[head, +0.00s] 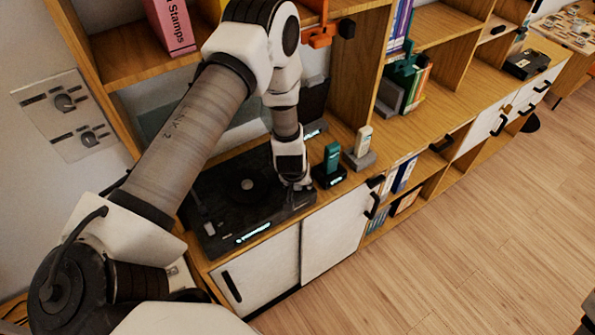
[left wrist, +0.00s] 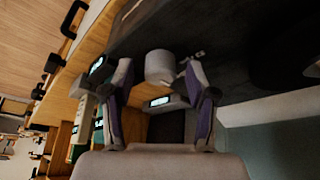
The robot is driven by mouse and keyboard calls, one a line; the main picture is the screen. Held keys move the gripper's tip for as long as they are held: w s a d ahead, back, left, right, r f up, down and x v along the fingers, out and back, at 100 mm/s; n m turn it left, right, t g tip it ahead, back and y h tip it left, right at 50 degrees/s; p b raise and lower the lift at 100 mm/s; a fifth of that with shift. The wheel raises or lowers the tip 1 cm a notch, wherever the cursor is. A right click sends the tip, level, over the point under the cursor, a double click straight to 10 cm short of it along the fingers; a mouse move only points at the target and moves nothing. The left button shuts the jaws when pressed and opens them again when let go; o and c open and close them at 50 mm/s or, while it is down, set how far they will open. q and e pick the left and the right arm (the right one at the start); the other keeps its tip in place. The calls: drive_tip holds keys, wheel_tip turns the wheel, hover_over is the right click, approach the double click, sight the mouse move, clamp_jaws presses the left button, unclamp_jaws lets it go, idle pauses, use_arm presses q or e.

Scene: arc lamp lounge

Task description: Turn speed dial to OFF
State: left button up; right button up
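A black record player (head: 210,222) sits on the wooden cabinet top in the head view, with a lit label on its front. In the left wrist view a grey round dial (left wrist: 159,66) stands up from the dark surface. My left gripper (head: 297,183) is over the player's right side in the head view. In the left wrist view my left gripper (left wrist: 160,80) is open, with one finger on each side of the dial. Whether the fingers touch it I cannot tell. The dial's marking is not readable, and my gripper hides the dial in the head view. My right gripper is not in view.
A green cordless phone (head: 332,158) and a pale phone (head: 363,140) stand in cradles close to the right of my gripper. Wooden shelves with books rise behind. A wall panel (head: 60,120) with two knobs is at the left.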

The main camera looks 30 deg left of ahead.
use_arm(q)
drive_tip(key=v, duration=1.2)
drive_tip(key=s+d+f+m+g+b, duration=0.1)
drive_tip(key=s+d+f+b, duration=0.1)
drive_tip(key=s+f, duration=0.6)
drive_tip(key=s+d+f+m+g+h+b, duration=0.1)
drive_tip(key=s+d+f+b, duration=0.1)
drive_tip(key=s+f+b, duration=0.3)
drive_tip(key=s+d+f+m+g+b, duration=0.2)
drive_tip(key=s+d+f+b, duration=0.1)
drive_tip(key=s+f, duration=0.8)
drive_tip(key=shift+h+b, duration=0.3)
drive_tip(key=shift+b, duration=0.2)
